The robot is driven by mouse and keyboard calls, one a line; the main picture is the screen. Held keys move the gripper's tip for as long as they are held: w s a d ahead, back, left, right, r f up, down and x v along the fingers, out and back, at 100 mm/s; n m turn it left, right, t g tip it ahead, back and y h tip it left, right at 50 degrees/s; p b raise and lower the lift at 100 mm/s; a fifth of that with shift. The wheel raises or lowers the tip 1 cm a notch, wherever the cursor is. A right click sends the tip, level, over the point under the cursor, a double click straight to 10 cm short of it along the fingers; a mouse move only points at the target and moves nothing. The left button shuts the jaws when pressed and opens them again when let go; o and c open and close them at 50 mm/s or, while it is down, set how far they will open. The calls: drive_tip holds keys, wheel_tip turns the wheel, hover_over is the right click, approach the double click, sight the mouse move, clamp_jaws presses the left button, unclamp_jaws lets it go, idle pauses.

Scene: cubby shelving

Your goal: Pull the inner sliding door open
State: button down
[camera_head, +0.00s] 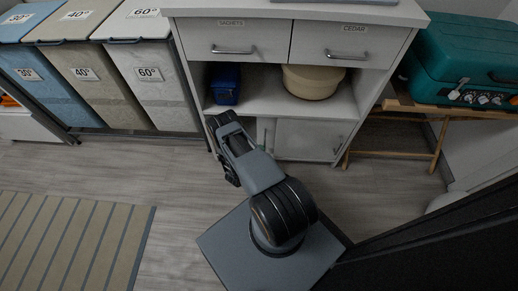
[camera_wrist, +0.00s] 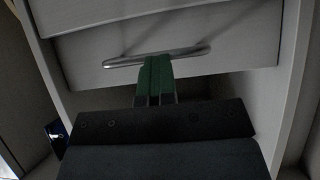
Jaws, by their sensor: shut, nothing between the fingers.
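The white cabinet (camera_head: 295,95) has a low compartment with pale door panels. The right door panel (camera_head: 305,140) shows, with a small handle near its right edge. The left part of this compartment is mostly hidden behind my arm, so I cannot clearly tell which panel is the inner sliding door. In the wrist view, my gripper (camera_wrist: 158,62) has its green fingers together with nothing between them. The fingertips overlap a horizontal metal bar handle (camera_wrist: 125,62) on a pale front. I cannot tell whether they touch it.
Above the doors are the SACHETS drawer (camera_head: 236,40), the CEDAR drawer (camera_head: 345,43) and an open shelf with a blue box (camera_head: 226,84) and a beige bowl (camera_head: 312,81). Hampers (camera_head: 150,75) stand left, a green case (camera_head: 465,60) right. The floor before the cabinet is clear.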

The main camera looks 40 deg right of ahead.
drive_tip(key=shift+w, duration=0.25)
drive_tip(key=w+a+p+v, duration=0.1)
drive_tip(key=w+v, duration=0.2)
drive_tip(key=v, duration=1)
wheel_tip(320, 180, up, 37)
drive_tip(key=w+m+g+y+p, duration=0.2)
drive_tip(key=m+g+y+p, duration=0.35)
drive_tip(key=p, duration=0.95)
drive_tip(key=s+a+r+n+t+y+p, duration=0.1)
drive_tip(key=s+a+r+y+p, duration=0.2)
drive_tip(key=r, duration=1)
drive_tip(key=s+a+r+n+t+y+p, duration=0.1)
drive_tip(key=s+a+r+t+y+p, duration=0.1)
drive_tip(key=r+p, duration=0.7)
drive_tip(key=s+a+r+n+t+y+p, duration=0.1)
drive_tip(key=s+a+r+y+p, duration=0.3)
drive_tip(key=r, duration=1.4)
drive_tip(key=s+t+y+p, duration=0.1)
drive_tip(key=s+y+p, duration=0.1)
drive_tip(key=y, duration=0.1)
drive_tip(key=shift+s+a+r, duration=0.15)
drive_tip(key=shift+s+r, duration=0.1)
drive_tip(key=shift+r, duration=0.1)
